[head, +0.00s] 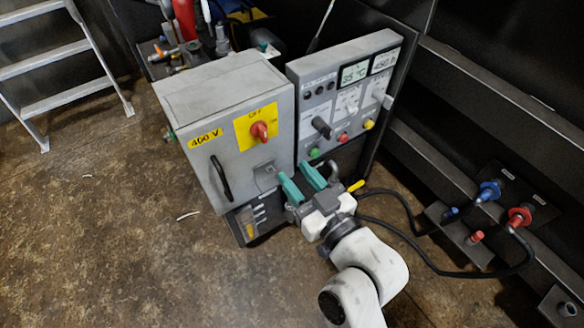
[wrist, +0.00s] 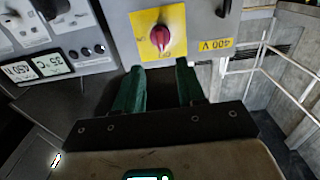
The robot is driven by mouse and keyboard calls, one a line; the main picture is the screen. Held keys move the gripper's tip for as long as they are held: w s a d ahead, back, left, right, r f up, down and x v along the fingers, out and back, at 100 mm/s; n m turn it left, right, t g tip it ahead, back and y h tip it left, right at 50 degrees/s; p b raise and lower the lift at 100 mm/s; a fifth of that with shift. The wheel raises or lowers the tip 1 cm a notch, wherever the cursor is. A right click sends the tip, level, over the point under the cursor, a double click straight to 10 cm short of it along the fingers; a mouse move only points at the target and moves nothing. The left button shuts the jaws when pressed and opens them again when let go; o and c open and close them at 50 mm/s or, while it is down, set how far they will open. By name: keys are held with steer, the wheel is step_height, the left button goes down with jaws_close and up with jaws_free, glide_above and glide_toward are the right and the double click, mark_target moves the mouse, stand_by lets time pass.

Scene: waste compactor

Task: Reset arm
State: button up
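My gripper (head: 301,181) is in front of the electrical cabinets in the head view, its two green fingers spread apart with nothing between them. The open fingers also show in the wrist view (wrist: 161,88), pointing toward the red rotary switch (wrist: 159,37) on its yellow plate. In the head view the grey 400 V box (head: 185,105) carries that red switch (head: 260,131) and a black handle. The fingers appear apart from the box. My white arm comes in from the bottom right.
A control panel (head: 338,110) with displays, knobs and coloured buttons stands right of the box. Blue (head: 487,191) and red (head: 519,216) hose fittings and black hoses are at the right. A ladder (head: 60,65) stands at the left. The brown floor (head: 120,240) at lower left is mostly clear.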

stand_by(0.5)
steer(key=s+d+f+m+g+h, duration=0.25)
steer(key=s+d+f+g, duration=0.2)
steer(key=d+f, duration=0.3)
steer(key=s+d+f+m+g+h, duration=0.1)
steer(key=s+d+f+g+h, duration=0.3)
steer(key=d+f, duration=0.35)
steer(key=s+d+f+m+g+h, duration=0.2)
steer(key=s+d+g, duration=0.1)
steer(key=s+d, duration=0.4)
steer(key=s+d+f+m+g+h, duration=0.2)
steer(key=s+d, duration=0.2)
steer(key=s, duration=0.5)
step_height(320, 180, up, 18)
steer(key=p, duration=1.7)
steer(key=shift+s+d+f, duration=0.15)
steer(key=shift+s+d, duration=0.1)
steer(key=shift+s, duration=0.15)
